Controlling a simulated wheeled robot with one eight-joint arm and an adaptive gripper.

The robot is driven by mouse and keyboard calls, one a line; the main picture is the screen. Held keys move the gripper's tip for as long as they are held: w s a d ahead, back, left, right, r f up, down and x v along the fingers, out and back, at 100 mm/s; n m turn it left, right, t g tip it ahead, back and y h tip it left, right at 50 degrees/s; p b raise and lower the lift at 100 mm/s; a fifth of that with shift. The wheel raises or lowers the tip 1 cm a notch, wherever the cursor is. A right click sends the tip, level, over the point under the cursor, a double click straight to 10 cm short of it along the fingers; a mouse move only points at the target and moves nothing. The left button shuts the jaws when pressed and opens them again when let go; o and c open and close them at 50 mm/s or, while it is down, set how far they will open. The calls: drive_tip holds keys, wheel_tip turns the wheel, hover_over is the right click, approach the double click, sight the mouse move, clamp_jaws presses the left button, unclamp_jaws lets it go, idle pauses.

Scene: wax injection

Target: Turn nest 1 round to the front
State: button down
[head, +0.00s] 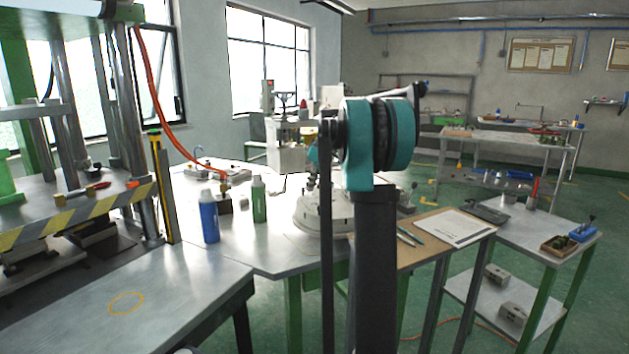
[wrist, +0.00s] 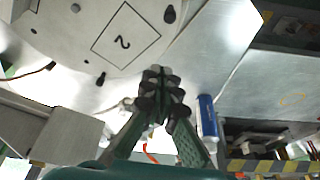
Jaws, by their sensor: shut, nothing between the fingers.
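In the wrist view my gripper (wrist: 162,76) is shut and empty, its fingertips by the edge of a pale round turntable (wrist: 60,45). I cannot tell whether they touch it. The turntable top has a square outline marked 2 (wrist: 124,38), with dark pegs or holes around it. No mark for nest 1 can be read in either view. In the head view the turntable (head: 312,218) stands on the metal table, its right part hidden behind my arm.
A blue bottle (head: 209,220) and a green bottle (head: 259,202) stand on the table left of the turntable. A press (head: 65,130) with a striped edge is at the left. A clipboard (head: 455,228) lies on the board at the right. The near left tabletop (head: 190,295) is clear.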

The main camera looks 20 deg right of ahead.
hover_over(312, 212)
drive_tip(key=w+a, duration=0.1)
drive_tip(key=f, duration=0.5)
drive_tip(key=shift+w+a, duration=0.15)
drive_tip(key=shift+a, duration=0.05)
drive_tip(key=shift+s+d+f, duration=0.15)
drive_tip(key=shift+s+d, duration=0.6)
drive_tip(key=shift+s, duration=0.25)
drive_tip(key=shift+s+d+f, duration=0.2)
drive_tip(key=shift+s+d, duration=0.25)
drive_tip(key=shift+s, duration=0.15)
